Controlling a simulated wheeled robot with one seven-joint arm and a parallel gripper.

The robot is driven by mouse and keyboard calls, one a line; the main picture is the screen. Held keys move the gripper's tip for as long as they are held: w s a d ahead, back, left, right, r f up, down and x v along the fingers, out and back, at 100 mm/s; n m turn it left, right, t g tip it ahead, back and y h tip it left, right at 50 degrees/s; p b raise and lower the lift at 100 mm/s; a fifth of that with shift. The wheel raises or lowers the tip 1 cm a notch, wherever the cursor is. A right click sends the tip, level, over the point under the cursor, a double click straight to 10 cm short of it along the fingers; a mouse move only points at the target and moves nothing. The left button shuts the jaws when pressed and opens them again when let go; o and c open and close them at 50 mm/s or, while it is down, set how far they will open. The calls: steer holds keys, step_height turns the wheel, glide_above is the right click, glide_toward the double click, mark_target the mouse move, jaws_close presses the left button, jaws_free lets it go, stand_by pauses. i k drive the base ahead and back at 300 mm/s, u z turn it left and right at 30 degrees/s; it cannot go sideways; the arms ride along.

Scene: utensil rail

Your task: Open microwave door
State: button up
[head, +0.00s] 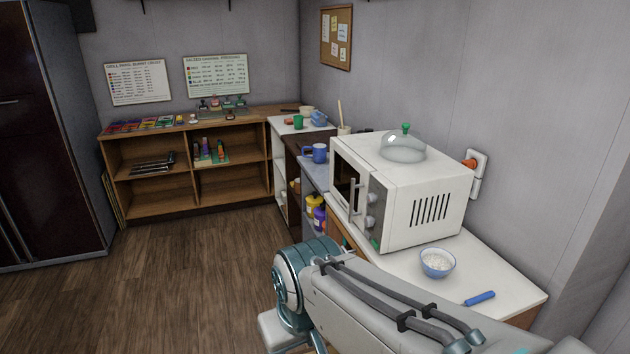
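The white microwave (425,205) stands on the white counter at the right, its front facing left. Its door (343,178), with a dark window, looks closed, though I see it at a steep angle. A light vertical handle (354,198) stands on the door's near side, beside a panel with round knobs (371,210). My arm reaches in from the bottom right, and its teal joint is in front of and below the microwave. My gripper is not visible in the head view, so its distance from the handle cannot be told.
A glass dome with a green knob (404,147) sits on the microwave. A bowl (437,264) and a blue-handled item (480,298) lie on the counter (510,285). A blue mug (316,153) stands beyond the microwave. The wooden floor (190,275) at left is clear.

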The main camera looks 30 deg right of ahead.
mark_target(346, 167)
steer(key=i, duration=1.1)
steer(key=z, duration=1.45)
